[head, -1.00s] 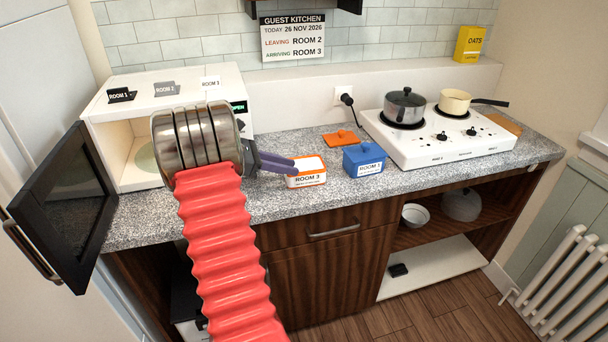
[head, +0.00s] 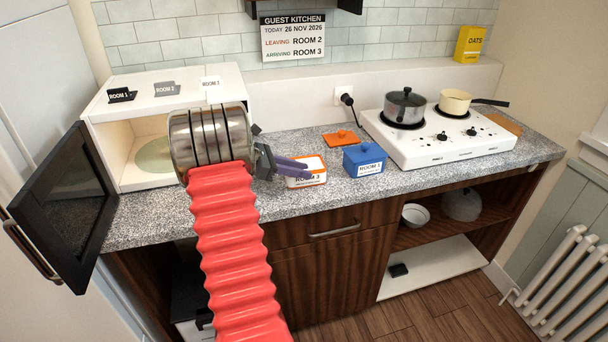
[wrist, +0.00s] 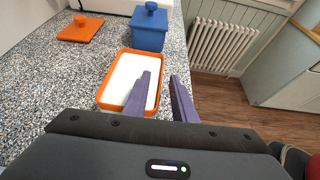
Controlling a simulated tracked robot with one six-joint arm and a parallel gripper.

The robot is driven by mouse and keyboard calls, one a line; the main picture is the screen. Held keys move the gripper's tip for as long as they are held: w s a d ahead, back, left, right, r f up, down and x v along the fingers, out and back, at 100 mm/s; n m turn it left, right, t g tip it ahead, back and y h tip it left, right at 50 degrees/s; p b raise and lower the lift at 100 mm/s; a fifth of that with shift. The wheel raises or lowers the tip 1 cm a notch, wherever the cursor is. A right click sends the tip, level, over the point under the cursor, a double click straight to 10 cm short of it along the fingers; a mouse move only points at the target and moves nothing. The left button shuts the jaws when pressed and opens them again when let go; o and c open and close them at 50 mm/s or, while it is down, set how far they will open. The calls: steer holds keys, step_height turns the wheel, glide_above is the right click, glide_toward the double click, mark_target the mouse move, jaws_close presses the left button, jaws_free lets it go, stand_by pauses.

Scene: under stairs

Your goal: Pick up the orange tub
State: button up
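The orange tub (head: 318,180) is an open rectangular box with an orange rim, a pale inside and a "ROOM 3" label. It stands on the speckled counter. In the wrist view the tub (wrist: 107,97) lies just ahead and left of centre. My gripper (head: 306,168) is open, its purple fingers apart. In the wrist view of my gripper (wrist: 164,80), the left finger overlaps the tub's pale inside. The right finger is outside the right rim. Contact with the wall cannot be told. The fingers hide part of the tub.
A blue lidded tub (head: 364,160) stands just right of the orange one, with an orange lid (head: 342,138) behind. An open microwave (head: 125,155) stands at left. A hob (head: 440,140) with two pans is at right. The counter's front edge is close to the tub.

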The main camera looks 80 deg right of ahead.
jaws_close()
stand_by(1.2)
